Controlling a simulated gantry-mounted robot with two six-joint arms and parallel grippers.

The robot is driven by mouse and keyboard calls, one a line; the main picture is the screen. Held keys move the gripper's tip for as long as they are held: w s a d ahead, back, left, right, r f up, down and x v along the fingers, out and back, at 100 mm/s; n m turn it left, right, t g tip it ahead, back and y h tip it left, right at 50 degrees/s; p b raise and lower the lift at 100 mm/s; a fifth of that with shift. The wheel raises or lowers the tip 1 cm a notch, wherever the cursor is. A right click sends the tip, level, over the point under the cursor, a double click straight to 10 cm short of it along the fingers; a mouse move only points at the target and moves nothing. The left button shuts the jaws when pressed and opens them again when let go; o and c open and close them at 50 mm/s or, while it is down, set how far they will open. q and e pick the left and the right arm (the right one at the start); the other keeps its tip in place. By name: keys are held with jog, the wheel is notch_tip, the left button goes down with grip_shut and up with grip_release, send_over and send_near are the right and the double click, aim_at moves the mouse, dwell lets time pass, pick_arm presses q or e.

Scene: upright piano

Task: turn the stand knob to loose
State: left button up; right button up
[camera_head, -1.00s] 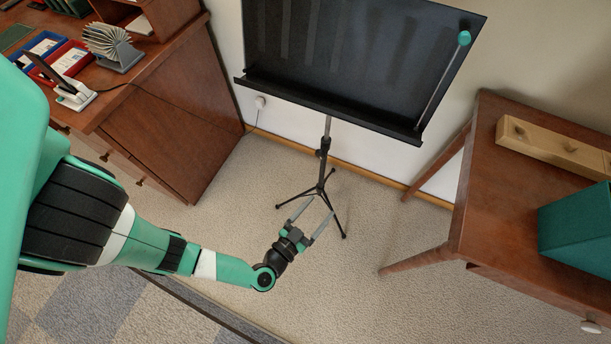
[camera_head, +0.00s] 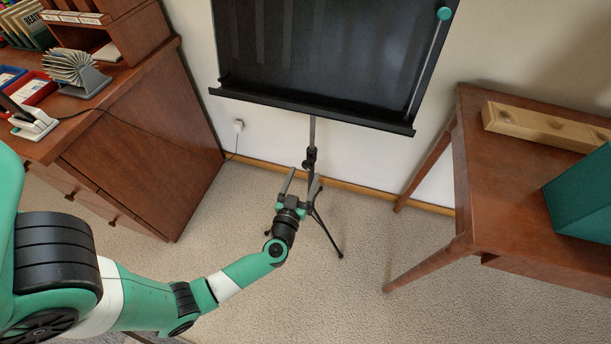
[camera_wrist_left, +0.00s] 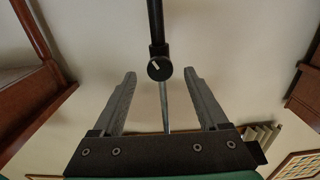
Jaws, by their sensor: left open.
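The black music stand (camera_head: 325,60) stands upright on a slim post with tripod legs. Its stand knob (camera_wrist_left: 159,68) is a round black knob with a short pale mark, on the post. In the head view, the dark collar (camera_head: 309,160) on the post is where the knob sits, too small to make out there. My left gripper (camera_head: 303,176) is open and empty, pointing at the post from the front. In the left wrist view, the knob appears between the two fingertips, apart from both; its depth relative to them is unclear. My right gripper is not in view.
A wooden desk (camera_head: 150,130) with trays and a card file stands left. A wooden table (camera_head: 470,180) holding a wooden block (camera_head: 540,125) and teal box (camera_head: 585,195) stands right. A rod with a teal ball (camera_head: 445,13) rests against the stand.

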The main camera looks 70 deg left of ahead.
pick_arm(q)
jog(key=shift+x, duration=1.2)
grip_shut()
